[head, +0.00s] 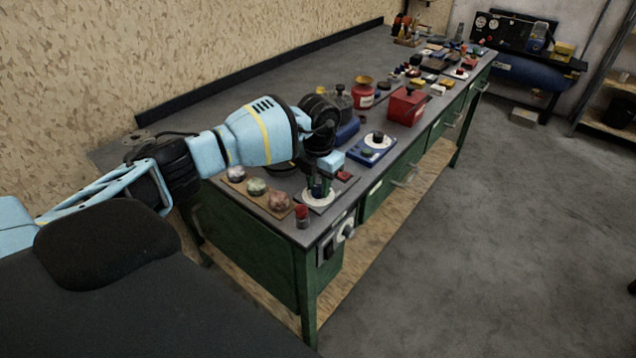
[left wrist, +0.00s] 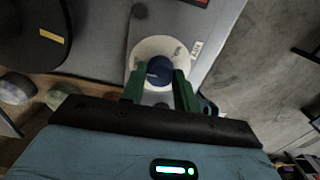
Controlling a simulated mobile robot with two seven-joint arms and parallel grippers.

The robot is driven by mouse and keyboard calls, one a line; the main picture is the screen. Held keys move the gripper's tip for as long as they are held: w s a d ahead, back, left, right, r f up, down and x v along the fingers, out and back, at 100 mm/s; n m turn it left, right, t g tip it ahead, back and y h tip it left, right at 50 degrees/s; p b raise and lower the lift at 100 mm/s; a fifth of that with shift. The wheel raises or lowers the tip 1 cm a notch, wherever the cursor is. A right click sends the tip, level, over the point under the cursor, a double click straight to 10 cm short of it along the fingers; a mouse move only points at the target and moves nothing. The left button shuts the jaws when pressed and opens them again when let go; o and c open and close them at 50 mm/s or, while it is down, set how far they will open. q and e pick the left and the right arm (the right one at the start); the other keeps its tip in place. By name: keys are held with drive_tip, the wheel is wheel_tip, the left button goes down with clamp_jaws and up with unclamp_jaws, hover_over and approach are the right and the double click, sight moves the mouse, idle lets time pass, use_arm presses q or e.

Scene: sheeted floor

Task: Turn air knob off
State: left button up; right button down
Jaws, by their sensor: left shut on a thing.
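A round white dial plate (head: 312,200) lies flat on the near corner of the workbench; it also shows in the left wrist view (left wrist: 146,48). A dark blue knob (left wrist: 159,69) sits at its middle. My left gripper (head: 321,188) points down over the dial. In the left wrist view its green fingers (left wrist: 158,86) stand on either side of the knob and are shut on it. Small print on the dial is too small to read. In the head view the knob is mostly hidden by the fingers. My right gripper is not in view.
A red-topped button (head: 302,213) and several mottled balls (head: 257,187) stand near the dial. A blue box with a white dial (head: 371,152) and a red box (head: 407,107) stand farther along the workbench.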

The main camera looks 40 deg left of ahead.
sight(319, 188)
use_arm(q)
drive_tip(key=o, duration=1)
drive_tip(key=shift+r, duration=3.9)
